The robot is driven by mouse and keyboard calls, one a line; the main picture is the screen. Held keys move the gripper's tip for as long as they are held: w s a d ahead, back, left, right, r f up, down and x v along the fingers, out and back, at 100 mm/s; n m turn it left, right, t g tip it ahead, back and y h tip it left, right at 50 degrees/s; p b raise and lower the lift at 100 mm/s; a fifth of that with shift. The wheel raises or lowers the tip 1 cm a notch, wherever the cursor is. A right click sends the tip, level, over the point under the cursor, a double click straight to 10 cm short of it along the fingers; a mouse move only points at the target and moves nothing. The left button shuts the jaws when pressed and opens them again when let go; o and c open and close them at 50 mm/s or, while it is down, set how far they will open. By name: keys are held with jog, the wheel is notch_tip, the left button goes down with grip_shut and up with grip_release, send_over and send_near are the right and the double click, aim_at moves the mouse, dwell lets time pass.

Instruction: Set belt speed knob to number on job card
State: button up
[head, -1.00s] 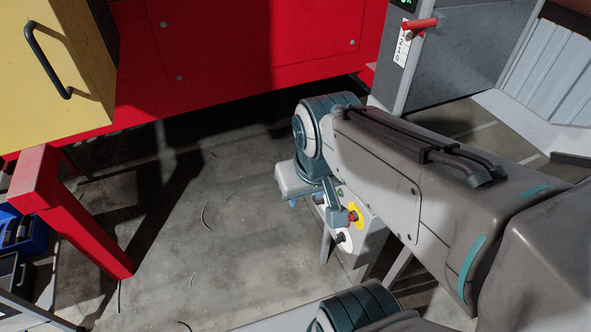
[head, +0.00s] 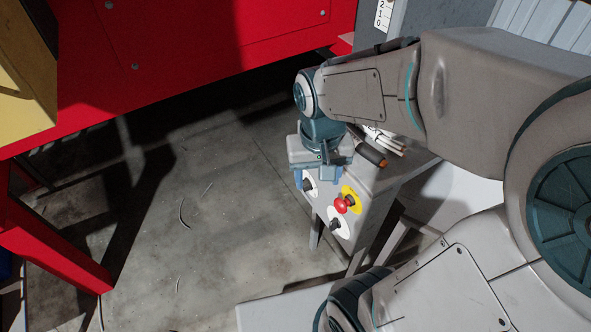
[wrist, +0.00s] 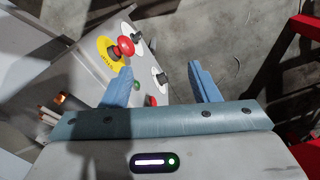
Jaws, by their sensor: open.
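A grey control panel (head: 368,205) carries two black knobs on round white plates. One knob (head: 309,184) lies right by my gripper; the other knob (head: 336,224) is lower, past a red mushroom button (head: 343,204) on a yellow plate. My gripper (head: 317,176) is open, with blue fingers pointing at the panel. In the wrist view, the nearer knob (wrist: 161,77) appears between my gripper's fingers (wrist: 162,85), with nothing held. I cannot tell whether a finger touches it. The dial markings are too small to read, and I see no readable job card.
Pale rods and an orange-tipped dark tool (head: 372,154) lie on the panel's top. A red machine (head: 200,50) stands behind, and a red leg (head: 55,245) stands at left. A numbered white strip (head: 384,15) is on a grey cabinet. The floor left of the panel is mostly open.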

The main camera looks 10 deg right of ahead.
jog(key=w+a+f+m+g+h+b, duration=0.1)
jog(key=w+f+m+g+h+b, duration=0.2)
jog(key=f+b, duration=0.95)
jog(key=m+t+h+b, duration=0.1)
jog(key=t+h+b, duration=0.7)
jog(key=h+b, duration=0.45)
send_near(305, 186)
jog(key=w+d+f+h, duration=0.1)
jog(key=w+d+f, duration=0.1)
jog(key=d, duration=0.5)
jog(key=shift+w+d+f, duration=0.3)
jog(key=shift+w+f, duration=0.1)
jog(key=shift+w, duration=0.4)
jog(key=shift+h, duration=0.25)
jog(key=c, duration=1)
